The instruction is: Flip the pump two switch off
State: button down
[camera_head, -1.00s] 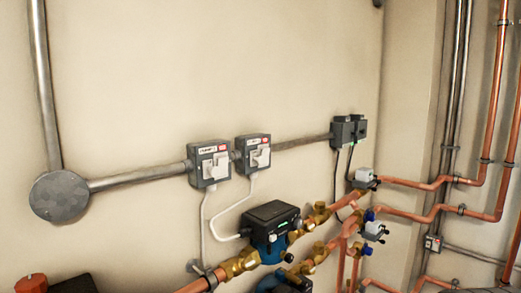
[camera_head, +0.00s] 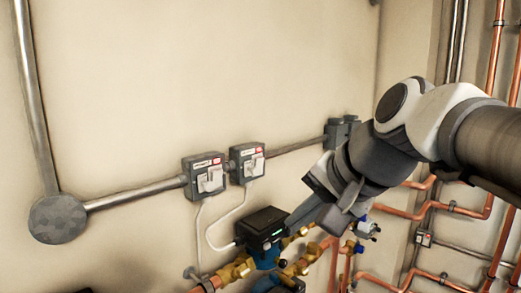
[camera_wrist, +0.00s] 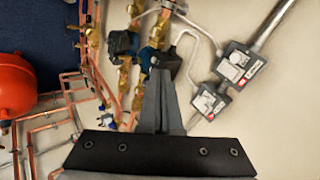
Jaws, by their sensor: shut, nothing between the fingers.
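Two grey switch boxes with pale rocker switches are on the wall, the left box (camera_head: 205,178) and the right box (camera_head: 247,163). Each has a white label and a red mark; the lettering is too small to read, so I cannot tell which is pump two. In the wrist view, turned around, the left box (camera_wrist: 236,63) is above the right box (camera_wrist: 210,101). My gripper (camera_head: 291,226) is shut and empty, to the right of and below the right box, apart from both. Its fingers also show in the wrist view (camera_wrist: 162,85). Neither switch is hidden.
A blue-and-black pump (camera_head: 262,226) with brass valves is just left of my fingertips in the head view. Metal conduit (camera_head: 135,193) joins the boxes. Copper pipes (camera_head: 408,219) fill the right side. The wall above the boxes is clear.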

jog(key=w+a+r+m+y+p, duration=0.1)
jog(key=w+a+r, duration=0.3)
jog(key=r, duration=0.5)
jog(key=shift+w+a+r+m+y, duration=0.2)
jog(key=shift+a+m+y, duration=0.15)
jog(key=shift+m+y, duration=0.35)
jog(key=p, duration=0.3)
send_near(216, 177)
jog(key=x, duration=0.5)
jog(key=shift+s+d+f, duration=0.1)
jog(key=shift+f, duration=0.25)
jog(key=shift+w+a, duration=0.25)
jog(key=shift+a, duration=0.05)
